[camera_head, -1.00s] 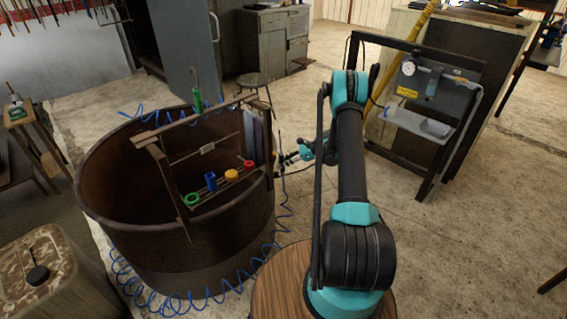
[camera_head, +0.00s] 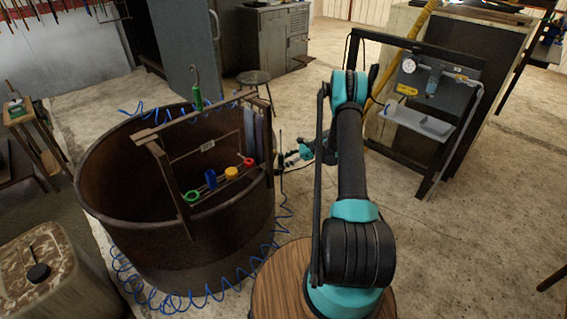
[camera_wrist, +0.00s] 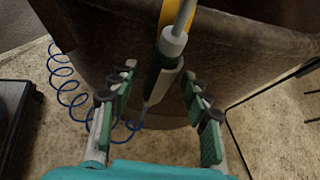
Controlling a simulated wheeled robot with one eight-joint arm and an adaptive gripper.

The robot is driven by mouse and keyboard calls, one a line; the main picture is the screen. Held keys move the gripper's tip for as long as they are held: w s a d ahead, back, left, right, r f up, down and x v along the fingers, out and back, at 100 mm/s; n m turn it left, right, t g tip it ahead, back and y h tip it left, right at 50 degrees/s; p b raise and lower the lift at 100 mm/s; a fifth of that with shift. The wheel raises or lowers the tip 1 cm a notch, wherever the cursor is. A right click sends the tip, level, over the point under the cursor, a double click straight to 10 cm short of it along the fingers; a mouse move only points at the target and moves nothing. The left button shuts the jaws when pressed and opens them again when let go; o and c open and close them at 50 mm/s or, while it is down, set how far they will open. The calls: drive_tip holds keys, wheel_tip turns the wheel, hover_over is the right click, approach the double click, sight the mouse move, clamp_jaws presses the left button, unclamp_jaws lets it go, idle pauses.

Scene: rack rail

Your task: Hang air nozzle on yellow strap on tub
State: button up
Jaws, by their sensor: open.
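The tub (camera_head: 175,240) is a large round, rusty-brown vessel left of my arm; its wall also fills the upper wrist view (camera_wrist: 115,62). My gripper (camera_head: 287,157) is just outside its right wall. In the wrist view my gripper (camera_wrist: 160,105) is open, its green-padded fingers apart on both sides of the air nozzle (camera_wrist: 165,65). The nozzle is slim, grey and dark, tilted, with a pale upper rod. A yellow strap (camera_wrist: 192,20) shows as a curve behind the rod; I cannot tell whether the nozzle passes through it. The nozzle is hardly visible in the head view.
Blue coiled hose (camera_head: 190,303) lies around the tub's foot and shows left of the nozzle in the wrist view (camera_wrist: 65,85). A rack (camera_head: 205,125) with coloured rings spans the tub. A panel stand (camera_head: 430,100) is at right. A jerrycan (camera_head: 40,270) stands front left.

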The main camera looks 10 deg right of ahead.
drive_tip(key=shift+d, duration=0.1)
drive_tip(key=v, duration=1.2)
drive_tip(key=s+a+r+n+h, duration=0.2)
drive_tip(key=s+a+r, duration=0.1)
drive_tip(key=r, duration=0.2)
drive_tip(key=s+a+r+n+h, duration=0.1)
drive_tip(key=s+a+r+n, duration=0.15)
drive_tip(key=r, duration=0.25)
drive_tip(key=s+a+r+n+t+h, duration=0.1)
drive_tip(key=s+r+n+h, duration=0.3)
drive_tip(key=s, duration=0.7)
drive_tip(key=s+a+r+n+h, duration=0.2)
drive_tip(key=s+r+n, duration=0.35)
drive_tip(key=s, duration=0.55)
drive_tip(key=s+d+f+n+t+h, duration=0.1)
drive_tip(key=s+n, duration=0.5)
drive_tip(key=s, duration=0.6)
drive_tip(key=shift+s+d+f+h, duration=0.3)
drive_tip(key=shift+d+f+h, duration=0.4)
drive_tip(key=shift+f, duration=0.1)
